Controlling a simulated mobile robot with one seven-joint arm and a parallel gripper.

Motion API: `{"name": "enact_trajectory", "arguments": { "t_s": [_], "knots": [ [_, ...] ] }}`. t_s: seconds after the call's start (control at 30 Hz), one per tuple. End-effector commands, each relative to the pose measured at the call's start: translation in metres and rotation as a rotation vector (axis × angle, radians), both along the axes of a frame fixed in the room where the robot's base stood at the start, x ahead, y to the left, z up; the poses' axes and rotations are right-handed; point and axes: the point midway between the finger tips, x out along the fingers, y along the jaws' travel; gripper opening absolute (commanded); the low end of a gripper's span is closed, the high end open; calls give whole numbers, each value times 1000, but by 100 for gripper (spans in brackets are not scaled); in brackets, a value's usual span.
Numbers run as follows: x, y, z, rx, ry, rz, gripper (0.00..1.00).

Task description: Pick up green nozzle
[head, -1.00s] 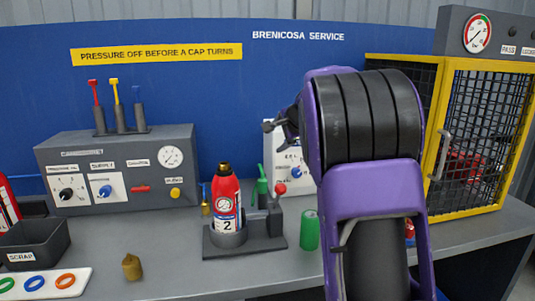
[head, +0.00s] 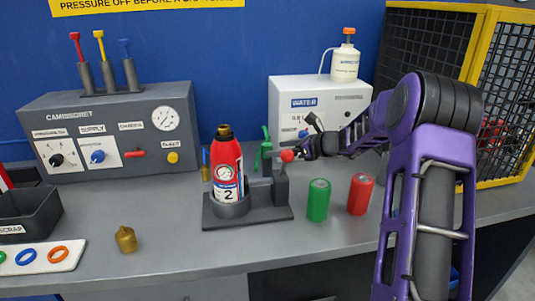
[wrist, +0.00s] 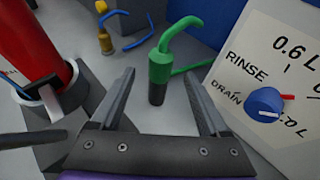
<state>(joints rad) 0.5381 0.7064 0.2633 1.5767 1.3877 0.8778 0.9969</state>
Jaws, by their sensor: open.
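The green nozzle (wrist: 161,68) stands upright on the bench in the wrist view, with a curved green top, a side arm and a dark lower part. In the head view the green nozzle (head: 265,150) shows behind the extinguisher stand, partly hidden. My gripper (wrist: 159,85) is open and empty, with its two fingers either side of the nozzle in the picture. I see no contact, and the depth gap is hard to judge. In the head view my gripper (head: 300,152) is small and dark, just right of the nozzle, near a red ball knob.
A red extinguisher (head: 226,168) stands in its grey stand (head: 260,215), left of the nozzle. The white water box (head: 350,98), with a blue knob (wrist: 264,103), is close on the right. A green cylinder (head: 318,200) and red cylinder (head: 360,194) stand in front.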

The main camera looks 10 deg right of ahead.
Motion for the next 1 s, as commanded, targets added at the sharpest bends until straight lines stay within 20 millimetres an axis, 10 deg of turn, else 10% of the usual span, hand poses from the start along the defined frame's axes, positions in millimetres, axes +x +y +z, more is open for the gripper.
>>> {"name": "enact_trajectory", "arguments": {
  "t_s": [0.77,1.0],
  "knots": [
    [38,37,-26,-2,-1,0,78],
    [37,37,-26,-2,-1,0,37]
  ]
}}
